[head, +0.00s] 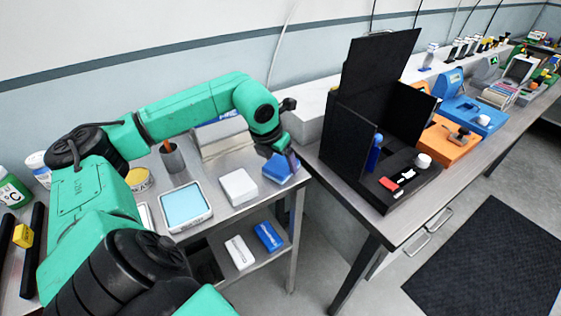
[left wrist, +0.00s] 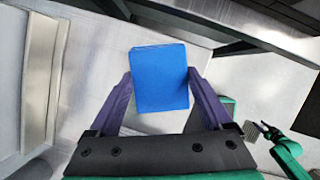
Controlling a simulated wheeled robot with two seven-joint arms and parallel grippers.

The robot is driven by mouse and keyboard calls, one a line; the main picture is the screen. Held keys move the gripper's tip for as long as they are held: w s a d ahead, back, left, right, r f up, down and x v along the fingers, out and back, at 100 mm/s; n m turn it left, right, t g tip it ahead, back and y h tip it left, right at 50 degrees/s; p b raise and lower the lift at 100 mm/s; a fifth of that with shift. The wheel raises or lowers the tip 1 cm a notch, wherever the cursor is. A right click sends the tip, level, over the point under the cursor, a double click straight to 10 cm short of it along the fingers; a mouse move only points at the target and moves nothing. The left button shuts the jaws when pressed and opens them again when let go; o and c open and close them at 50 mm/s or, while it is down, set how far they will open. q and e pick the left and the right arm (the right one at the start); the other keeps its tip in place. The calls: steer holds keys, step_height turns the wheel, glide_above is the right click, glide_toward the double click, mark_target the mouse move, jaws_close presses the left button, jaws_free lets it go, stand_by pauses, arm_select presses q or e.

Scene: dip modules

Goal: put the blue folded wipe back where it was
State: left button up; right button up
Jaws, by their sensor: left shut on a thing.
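My left gripper (head: 286,162) is shut on the blue folded wipe (head: 277,173) at the right end of the metal side table (head: 222,222). In the left wrist view the wipe (left wrist: 160,78) lies flat-faced between the two purple fingers (left wrist: 160,98). A white folded wipe or block (head: 238,187) lies just left of the blue one. I cannot tell whether the blue wipe touches the tabletop.
A tray with a light blue pad (head: 186,206) and a grey cup (head: 172,158) stand further left on the table. A white box (head: 240,252) and a blue box (head: 268,236) lie on the lower shelf. A black panelled stand (head: 350,130) is on the bench to the right, across a gap.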

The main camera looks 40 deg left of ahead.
arm_select(q)
steer(key=shift+f, duration=0.1)
arm_select(e)
steer(key=shift+s, duration=0.15)
arm_select(q)
steer(key=o, duration=1.6)
steer(key=shift+c, duration=0.2)
steer(key=shift+w, duration=0.1)
arm_select(e)
steer(key=shift+s+a, duration=0.1)
steer(key=shift+s, duration=0.05)
steer(key=shift+f, duration=0.1)
arm_select(q)
steer(key=shift+s+r, duration=0.2)
steer(key=shift+r, duration=0.15)
steer(key=b+v, duration=0.1)
steer(key=v, duration=1)
arm_select(e)
steer(key=shift+f, duration=0.5)
arm_select(q)
steer(key=shift+s, duration=0.1)
